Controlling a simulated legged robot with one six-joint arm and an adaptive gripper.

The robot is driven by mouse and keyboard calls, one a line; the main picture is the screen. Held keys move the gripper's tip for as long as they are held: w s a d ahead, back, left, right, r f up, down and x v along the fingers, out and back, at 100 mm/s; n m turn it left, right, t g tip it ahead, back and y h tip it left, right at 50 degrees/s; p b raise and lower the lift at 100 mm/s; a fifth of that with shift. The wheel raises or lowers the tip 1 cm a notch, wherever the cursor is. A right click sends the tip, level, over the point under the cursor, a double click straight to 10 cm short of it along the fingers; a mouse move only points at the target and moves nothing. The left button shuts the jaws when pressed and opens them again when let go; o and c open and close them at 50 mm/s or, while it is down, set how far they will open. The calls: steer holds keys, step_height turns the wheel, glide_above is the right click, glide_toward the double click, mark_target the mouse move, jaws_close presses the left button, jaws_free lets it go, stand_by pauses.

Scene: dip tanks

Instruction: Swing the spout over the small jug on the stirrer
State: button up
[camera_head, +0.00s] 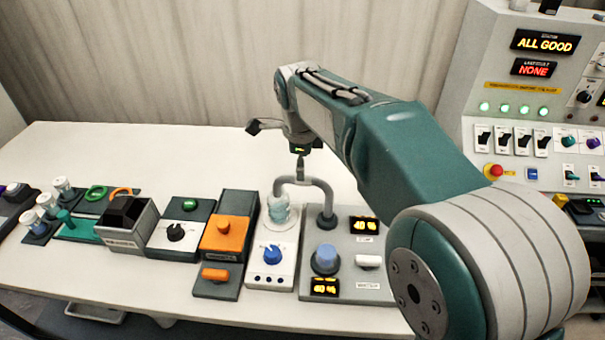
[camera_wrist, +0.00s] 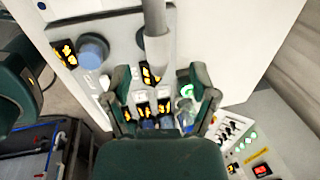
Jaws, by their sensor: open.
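The spout (camera_head: 305,181) is a grey bent tube on an upright post on the grey tap unit (camera_head: 345,262). Its outlet end appears above the small clear jug (camera_head: 279,212) in the head view. The jug stands on the white stirrer (camera_head: 270,258) with a blue knob. My gripper (camera_head: 300,150) is just above the spout, pointing down. In the wrist view my gripper (camera_wrist: 160,80) is open, and a grey tube, seemingly the spout (camera_wrist: 156,38), shows between and beyond its fingers. I cannot tell whether they touch it.
An orange-buttoned unit (camera_head: 228,238) and a black-knobbed unit (camera_head: 180,235) stand left of the stirrer. Small capped jars (camera_head: 63,187) are at the far left. A control panel (camera_head: 530,110) rises at the right. The bench behind the units is clear.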

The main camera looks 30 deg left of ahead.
step_height(320, 180, up, 6)
steer(key=s, duration=0.1)
steer(key=shift+s+r, duration=0.15)
steer(key=shift+r, duration=0.1)
